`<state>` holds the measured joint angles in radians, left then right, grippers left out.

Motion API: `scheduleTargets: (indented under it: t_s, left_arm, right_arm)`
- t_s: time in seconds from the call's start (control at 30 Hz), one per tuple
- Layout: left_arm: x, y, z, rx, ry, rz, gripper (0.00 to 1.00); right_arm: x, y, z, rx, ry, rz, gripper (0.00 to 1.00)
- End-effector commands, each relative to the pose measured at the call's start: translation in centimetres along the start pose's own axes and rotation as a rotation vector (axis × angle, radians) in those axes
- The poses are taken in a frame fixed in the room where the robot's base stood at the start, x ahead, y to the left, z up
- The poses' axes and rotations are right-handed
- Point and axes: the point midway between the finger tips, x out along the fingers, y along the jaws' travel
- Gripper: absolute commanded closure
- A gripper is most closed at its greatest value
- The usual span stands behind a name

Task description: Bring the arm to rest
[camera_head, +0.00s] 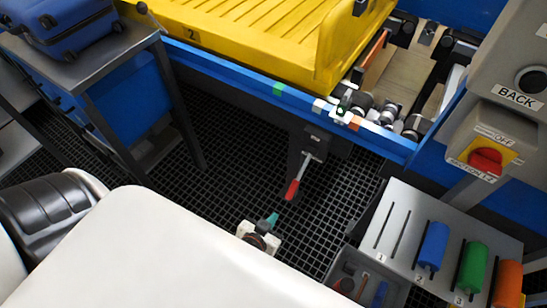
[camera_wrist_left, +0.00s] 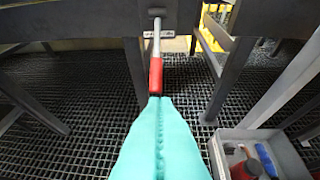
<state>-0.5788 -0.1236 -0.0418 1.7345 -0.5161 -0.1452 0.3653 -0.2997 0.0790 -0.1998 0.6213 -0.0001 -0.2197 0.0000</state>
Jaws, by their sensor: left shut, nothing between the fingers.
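My left gripper (camera_head: 273,218) shows at the lower middle of the head view, low over the dark grated floor. Its teal fingers are shut with nothing between them, and they also fill the lower middle of the left wrist view (camera_wrist_left: 158,101). My right gripper is not in view.
A yellow tray (camera_head: 240,42) sits on the conveyor with its blue rail (camera_head: 270,92). A grey bin (camera_head: 342,268) stands at the lower right, beside a slotted panel (camera_head: 400,205) with coloured cylinders. A control box (camera_head: 512,60) is at right. A side table (camera_head: 90,65) holds a blue case.

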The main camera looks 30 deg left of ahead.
Motion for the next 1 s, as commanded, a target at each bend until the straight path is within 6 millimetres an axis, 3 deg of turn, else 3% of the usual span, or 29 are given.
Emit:
scheduleTargets:
  t_s: [0.33,0.47,0.57,0.7,0.8,0.9,1.0]
  left_arm:
    - [0.0,0.0,-0.1,0.0,0.002,-0.001,1.0]
    - [0.5,-0.6,-2.2,0.008,0.052,-0.02,1.0]
    - [0.9,-1.5,-7.1,0.029,0.163,-0.058,1.0]
    - [0.2,-2.0,-17.1,0.078,0.397,-0.12,1.0]
    - [-1.8,-0.8,-24.0,0.119,0.571,-0.145,1.0]
    - [-4.3,1.2,-29.3,0.153,0.72,-0.153,1.0]
    - [-6.7,3.1,-32.8,0.176,0.831,-0.151,1.0]
  right_arm:
    - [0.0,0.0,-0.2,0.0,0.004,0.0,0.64]
    - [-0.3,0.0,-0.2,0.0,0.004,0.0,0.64]
    - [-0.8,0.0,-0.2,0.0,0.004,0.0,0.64]
    - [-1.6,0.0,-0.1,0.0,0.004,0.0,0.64]
    - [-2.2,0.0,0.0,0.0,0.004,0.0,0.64]
    - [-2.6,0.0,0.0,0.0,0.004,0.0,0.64]
    - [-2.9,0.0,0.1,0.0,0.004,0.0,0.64]
